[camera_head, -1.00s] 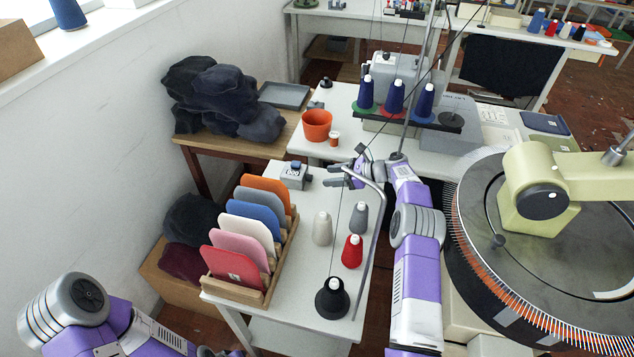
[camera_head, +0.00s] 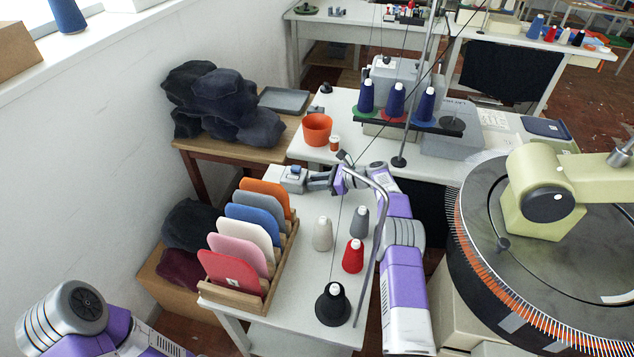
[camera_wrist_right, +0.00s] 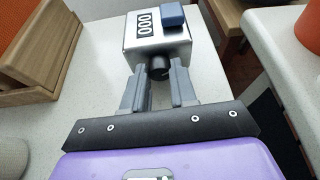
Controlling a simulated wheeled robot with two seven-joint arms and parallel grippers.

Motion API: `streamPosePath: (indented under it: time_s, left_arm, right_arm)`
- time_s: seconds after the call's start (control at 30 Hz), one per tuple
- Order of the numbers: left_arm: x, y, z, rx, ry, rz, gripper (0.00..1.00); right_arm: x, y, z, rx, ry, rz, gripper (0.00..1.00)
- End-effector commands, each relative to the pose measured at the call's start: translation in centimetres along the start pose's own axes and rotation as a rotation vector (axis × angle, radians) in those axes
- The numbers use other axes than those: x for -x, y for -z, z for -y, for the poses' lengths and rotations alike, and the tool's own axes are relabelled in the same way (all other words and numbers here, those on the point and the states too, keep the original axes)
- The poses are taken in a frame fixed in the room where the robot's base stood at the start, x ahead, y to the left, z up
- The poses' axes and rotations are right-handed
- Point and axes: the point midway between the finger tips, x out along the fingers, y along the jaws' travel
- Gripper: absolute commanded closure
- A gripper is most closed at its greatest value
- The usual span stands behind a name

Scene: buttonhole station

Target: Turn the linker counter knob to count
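The linker counter (camera_head: 293,174) is a small grey box with a blue button on the white side table. In the right wrist view the counter (camera_wrist_right: 176,48) shows a display reading 000, and its black knob (camera_wrist_right: 158,68) faces my gripper. My right gripper (camera_head: 313,180) is at the counter's right side in the head view. In the right wrist view the fingertips of the right gripper (camera_wrist_right: 158,72) stand on either side of the knob, apart, with small gaps visible beside it. My left arm is at the lower left; its gripper is outside the picture.
A wooden rack (camera_head: 232,299) of coloured panels stands left of the counter. Grey, white, red (camera_head: 353,256) and black cones stand on the table, near a bent metal rod (camera_head: 371,262). An orange pot (camera_head: 317,129) is behind. The round linking machine (camera_head: 480,255) is at right.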

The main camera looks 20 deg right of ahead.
Motion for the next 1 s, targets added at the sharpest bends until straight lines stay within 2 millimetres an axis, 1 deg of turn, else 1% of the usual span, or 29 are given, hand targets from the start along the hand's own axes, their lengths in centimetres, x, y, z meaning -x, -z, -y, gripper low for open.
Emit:
streamPosePath:
  time_s: [0.03,0.07,0.1,0.27,0.43,0.7,0.83,1.0]
  left_arm:
    - [0.0,0.0,0.0,0.000,0.000,0.000,1.00]
    - [0.0,0.0,0.0,0.000,0.000,0.000,1.00]
    - [0.0,0.0,0.0,0.000,0.000,0.000,1.00]
    - [0.1,0.0,0.0,0.000,0.000,0.000,1.00]
    - [0.3,0.0,-0.1,0.000,0.000,0.000,1.00]
    - [-0.9,0.0,0.4,0.000,0.000,0.000,1.00]
    - [-1.1,0.1,0.4,0.000,0.000,0.000,1.00]
    - [-1.1,0.1,0.4,0.000,0.000,0.000,1.00]
  right_arm:
    - [0.0,0.0,0.0,0.000,0.000,0.000,0.95]
    - [0.0,0.0,0.0,0.000,0.000,0.000,1.00]
    - [0.0,0.0,0.0,0.000,0.000,0.000,1.00]
    - [0.1,-0.1,0.1,0.021,0.012,0.003,1.00]
    - [0.2,-0.1,-0.1,0.122,0.054,0.004,1.00]
    - [0.0,0.2,-0.2,0.304,0.129,0.002,1.00]
    - [0.0,0.1,-0.3,0.341,0.143,0.000,1.00]
    - [0.0,0.1,-0.3,0.347,0.144,-0.001,1.00]
